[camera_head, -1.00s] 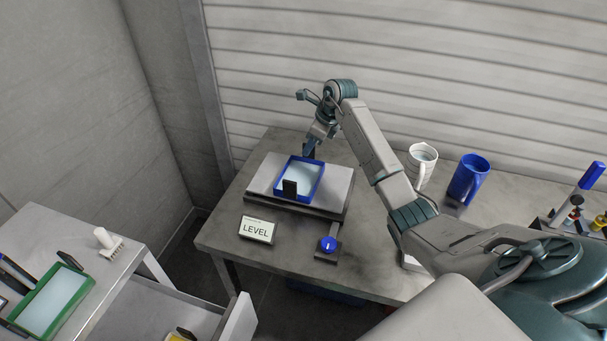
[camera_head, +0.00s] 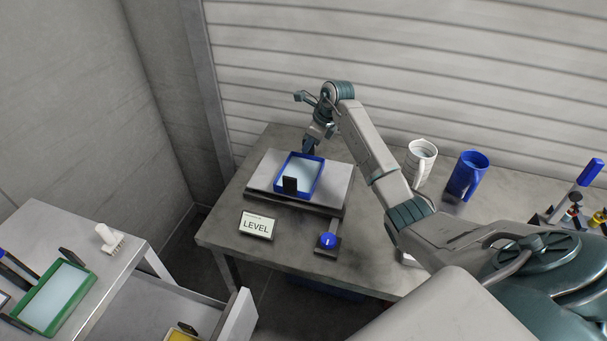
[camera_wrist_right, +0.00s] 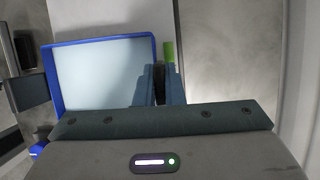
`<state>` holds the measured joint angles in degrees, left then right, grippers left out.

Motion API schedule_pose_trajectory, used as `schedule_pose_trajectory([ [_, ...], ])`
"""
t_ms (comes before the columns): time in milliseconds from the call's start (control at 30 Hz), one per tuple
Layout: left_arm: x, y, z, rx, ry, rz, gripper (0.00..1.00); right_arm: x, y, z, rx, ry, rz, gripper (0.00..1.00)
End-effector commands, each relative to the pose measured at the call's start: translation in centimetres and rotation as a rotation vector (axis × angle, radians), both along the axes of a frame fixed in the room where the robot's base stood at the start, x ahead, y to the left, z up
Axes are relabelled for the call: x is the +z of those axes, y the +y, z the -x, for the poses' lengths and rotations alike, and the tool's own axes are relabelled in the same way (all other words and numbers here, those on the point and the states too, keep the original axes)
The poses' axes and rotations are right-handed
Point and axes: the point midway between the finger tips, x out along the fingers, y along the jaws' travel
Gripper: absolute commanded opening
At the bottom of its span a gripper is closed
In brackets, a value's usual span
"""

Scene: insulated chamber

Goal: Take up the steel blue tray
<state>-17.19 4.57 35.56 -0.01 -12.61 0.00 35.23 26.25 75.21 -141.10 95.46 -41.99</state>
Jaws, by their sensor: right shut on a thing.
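The steel blue tray (camera_head: 321,178) has a raised blue rim and a pale inner floor. It sits on a flat grey plate (camera_head: 340,187) on the table, with a black upright tab on its near side. My right gripper (camera_head: 309,148) reaches down at the tray's far edge and is shut on it there. In the right wrist view my gripper (camera_wrist_right: 159,88) closes on a dark piece at the edge of the tray (camera_wrist_right: 105,40); the fingers hide most of that piece. I see no clear gap between tray and plate. My left gripper is out of view.
A LEVEL sign (camera_head: 257,225) and a blue knob (camera_head: 328,240) are in front of the plate.

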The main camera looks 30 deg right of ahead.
Motion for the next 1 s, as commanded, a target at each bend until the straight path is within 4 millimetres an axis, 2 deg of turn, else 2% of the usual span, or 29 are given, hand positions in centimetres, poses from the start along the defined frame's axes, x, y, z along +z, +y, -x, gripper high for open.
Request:
schedule_pose_trajectory([
  [433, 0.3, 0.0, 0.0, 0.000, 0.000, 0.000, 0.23, 0.6, 0.0, 0.0, 0.000, -0.001, 0.000, 0.00],
  [1000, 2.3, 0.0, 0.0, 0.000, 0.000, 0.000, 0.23, 4.4, 0.0, 0.0, -0.001, -0.002, 0.001, 0.00],
])
